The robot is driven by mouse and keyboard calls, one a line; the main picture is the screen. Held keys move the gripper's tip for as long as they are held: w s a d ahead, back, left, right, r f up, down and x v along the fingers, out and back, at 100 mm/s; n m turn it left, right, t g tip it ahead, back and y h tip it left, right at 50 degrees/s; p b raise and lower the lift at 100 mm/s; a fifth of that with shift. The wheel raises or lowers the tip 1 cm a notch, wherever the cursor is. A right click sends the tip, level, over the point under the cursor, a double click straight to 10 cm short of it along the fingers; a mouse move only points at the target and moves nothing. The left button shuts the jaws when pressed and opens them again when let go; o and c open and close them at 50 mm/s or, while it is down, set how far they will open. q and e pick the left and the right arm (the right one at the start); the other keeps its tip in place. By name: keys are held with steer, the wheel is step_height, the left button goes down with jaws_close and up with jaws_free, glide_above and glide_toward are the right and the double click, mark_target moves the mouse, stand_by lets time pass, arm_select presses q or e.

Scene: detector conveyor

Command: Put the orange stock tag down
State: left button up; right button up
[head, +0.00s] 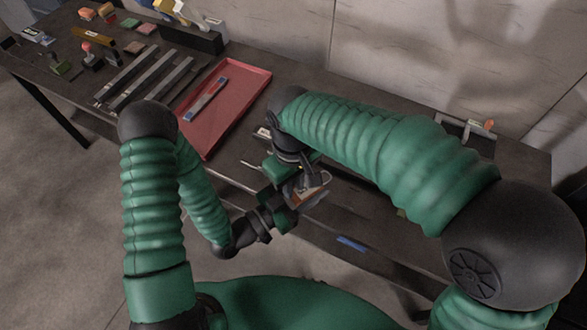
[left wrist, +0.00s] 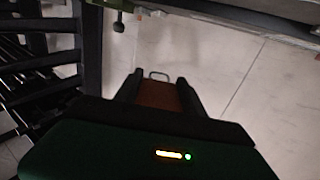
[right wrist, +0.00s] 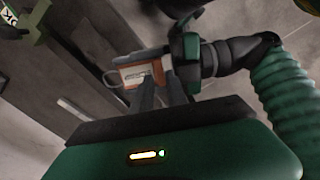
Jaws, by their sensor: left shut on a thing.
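The orange stock tag (head: 312,191) is held in front of me, off the bench. In the left wrist view the tag (left wrist: 158,94) sits between the two fingers of my left gripper (left wrist: 158,97), with its wire loop pointing away. My left gripper (head: 293,203) is shut on it. The right wrist view shows the tag's pale label and orange border (right wrist: 136,74). My right gripper (right wrist: 161,84) has its fingertips at the tag, with a narrow gap between the fingers. Whether they touch or grip it is unclear. In the head view my right gripper (head: 306,180) is close to my left one.
A red tray (head: 251,88) with a blue and white item (head: 207,100) lies on the dark bench. Grey bars (head: 145,80) and several small tools are further left. A blue strip (head: 351,243) shows low at the bench's front. A wall stands behind.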

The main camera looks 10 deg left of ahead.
arm_select(q)
steer(key=shift+a, duration=0.2)
arm_select(e)
steer(key=f, duration=0.4)
steer(key=shift+a, duration=0.2)
arm_select(q)
steer(key=shift+d, duration=0.1)
arm_select(e)
steer(key=shift+d, duration=0.15)
steer(key=shift+c, duration=0.6)
jaws_close()
arm_select(q)
steer(key=o, duration=1.5)
steer(key=shift+o, duration=0.2)
